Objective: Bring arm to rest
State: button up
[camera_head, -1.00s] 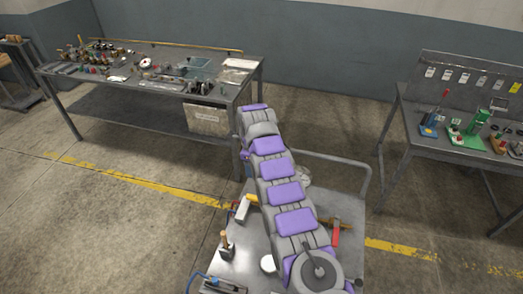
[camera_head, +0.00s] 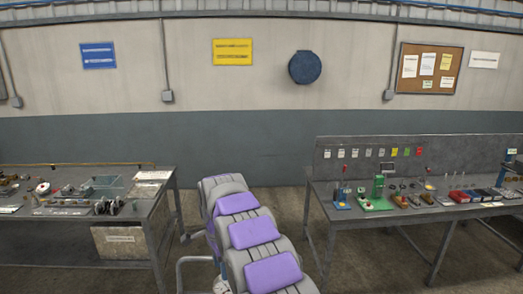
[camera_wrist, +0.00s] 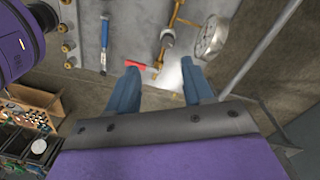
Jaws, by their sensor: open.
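My gripper (camera_wrist: 163,88) shows in the wrist view with its two blue fingers apart and nothing between them. It is above a grey metal surface (camera_wrist: 130,35) that carries tools. In the head view my grey and purple arm reaches up from the bottom middle, and the gripper itself is hidden there.
A left workbench (camera_head: 160,190) holds small parts. A right workbench (camera_head: 325,195) holds a green device (camera_head: 378,190) and other tools. In the wrist view, a blue-handled tool (camera_wrist: 104,40), brass fittings (camera_wrist: 168,38) and a round gauge (camera_wrist: 211,38) lie on the metal surface.

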jog(key=s+d+r+n+b, duration=0.1)
jog(key=s+d+r+n, duration=0.2)
jog(key=s+d, duration=0.6)
jog(key=s+d+r+n+b, duration=0.1)
jog(key=s+d+r+n, duration=0.2)
jog(key=s+d, duration=0.6)
jog(key=s+d+f+n, duration=0.2)
jog(key=s, duration=0.6)
jog(key=s+d+f+n+b, duration=0.1)
jog(key=s+d+f+n, duration=0.1)
jog(key=s, duration=0.7)
jog(key=s+d+f+n+g+b, duration=0.1)
jog(key=s+d+f, duration=0.1)
jog(key=s, duration=0.6)
jog(key=shift+s+d+f+n, duration=0.25)
jog(key=shift+d+n, duration=0.15)
jog(key=shift+d, duration=0.4)
